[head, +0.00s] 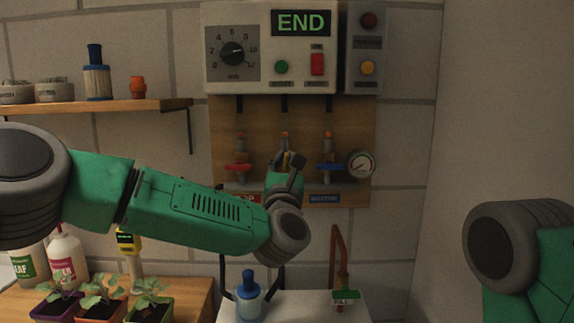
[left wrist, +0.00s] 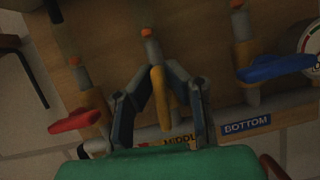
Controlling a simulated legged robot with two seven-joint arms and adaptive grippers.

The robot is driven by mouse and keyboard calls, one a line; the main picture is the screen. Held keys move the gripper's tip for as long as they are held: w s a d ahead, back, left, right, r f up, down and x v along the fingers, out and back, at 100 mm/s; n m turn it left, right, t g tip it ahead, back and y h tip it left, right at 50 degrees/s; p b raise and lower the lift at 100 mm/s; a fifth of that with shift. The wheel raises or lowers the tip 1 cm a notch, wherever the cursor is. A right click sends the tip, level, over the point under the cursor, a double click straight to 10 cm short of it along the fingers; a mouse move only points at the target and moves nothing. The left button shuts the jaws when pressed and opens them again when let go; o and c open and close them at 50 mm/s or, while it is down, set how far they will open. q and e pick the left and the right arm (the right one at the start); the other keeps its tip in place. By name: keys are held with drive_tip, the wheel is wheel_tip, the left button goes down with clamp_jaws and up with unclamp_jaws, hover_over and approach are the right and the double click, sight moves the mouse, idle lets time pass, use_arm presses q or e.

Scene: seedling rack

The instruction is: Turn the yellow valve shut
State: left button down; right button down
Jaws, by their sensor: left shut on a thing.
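The yellow valve handle (left wrist: 160,97) stands upright in the left wrist view, above the partly hidden "MIDDLE" label (left wrist: 180,142). My left gripper (left wrist: 160,85) is shut on it, one finger on each side. In the head view my left gripper (head: 287,162) is at the middle pipe of the wooden panel (head: 295,118), and my wrist hides most of the yellow handle. My right gripper is out of view; only part of my right arm shows at the right edge.
A red handle (head: 239,168) and a blue handle (head: 328,167) lie crosswise on either side, close to my gripper. A gauge (head: 362,164) is farther right. A control box (head: 270,47) reading "END" hangs above. A blue bottle (head: 248,296) stands below.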

use_arm(q)
drive_tip(key=m+h, duration=0.1)
drive_tip(key=m, duration=0.1)
drive_tip(key=f+m+b, duration=0.1)
drive_tip(key=shift+d+m+h, duration=0.15)
drive_tip(key=shift+m+h, duration=0.25)
drive_tip(key=m+g+h+p, duration=0.1)
drive_tip(key=m+g, duration=0.1)
drive_tip(key=m, duration=0.3)
drive_tip(key=m+g+h+p, duration=0.1)
drive_tip(key=m+g+p, duration=0.1)
drive_tip(key=m, duration=0.4)
drive_tip(key=d+f+m+g+h+p, duration=0.1)
drive_tip(key=m+h, duration=0.1)
drive_tip(key=m, duration=0.4)
drive_tip(key=shift+s+g+p, duration=0.15)
drive_tip(key=shift+g+p, duration=0.2)
drive_tip(key=shift+g, duration=0.05)
drive_tip(key=shift+d+f, duration=0.1)
drive_tip(key=shift+f, duration=0.05)
drive_tip(key=c, duration=1.8)
unclamp_jaws()
drive_tip(key=shift+o, duration=0.9)
drive_tip(key=shift+r, duration=0.2)
